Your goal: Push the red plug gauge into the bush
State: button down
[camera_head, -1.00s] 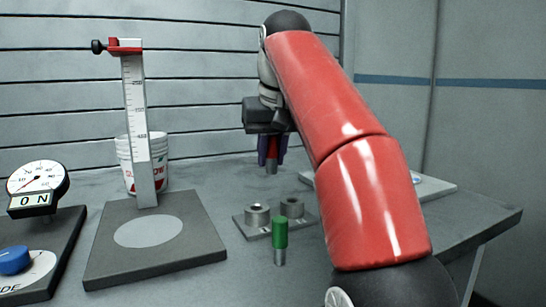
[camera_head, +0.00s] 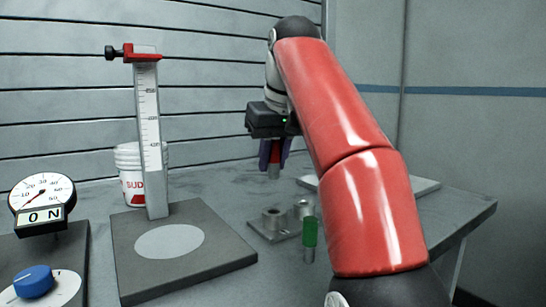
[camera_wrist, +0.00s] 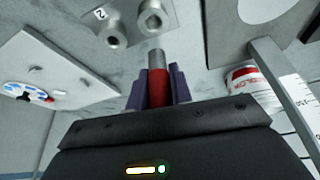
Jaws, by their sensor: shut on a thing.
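The red plug gauge (camera_wrist: 158,88) is held between the purple fingers of my gripper (camera_wrist: 158,86), with its bare metal tip pointing out past them. In the head view my gripper (camera_head: 273,152) hangs above the table with the gauge tip down, behind and above the bushes, clear of them. Two metal bushes stand on a small grey plate (camera_head: 262,231): a left bush (camera_head: 272,217) and a right bush (camera_head: 303,208). In the wrist view one bush (camera_wrist: 152,18) with an open bore lies just beyond the gauge tip. The right bush is partly hidden by the green gauge.
A green plug gauge (camera_head: 310,233) stands in front of the bush plate. A height stand (camera_head: 151,140) on a dark base (camera_head: 215,262), a white bucket (camera_head: 130,175) and a dial gauge (camera_head: 42,194) are to the left. A pale board (camera_head: 425,187) lies right.

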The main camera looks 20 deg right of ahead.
aim_at(274, 179)
jog(key=shift+f+b, duration=2.15)
jog(key=shift+f, duration=0.55)
jog(key=shift+p, duration=0.65)
jog(key=shift+f+b, duration=0.95)
jog(key=shift+f, duration=0.15)
jog(key=c, duration=1.2)
grip_release()
jog(key=shift+o, duration=0.2)
jog(key=p+v, duration=0.3)
jog(key=v, duration=0.4)
jog(key=shift+p, duration=0.3)
jog(key=shift+s+r, duration=0.2)
jog(key=shift+r, duration=0.15)
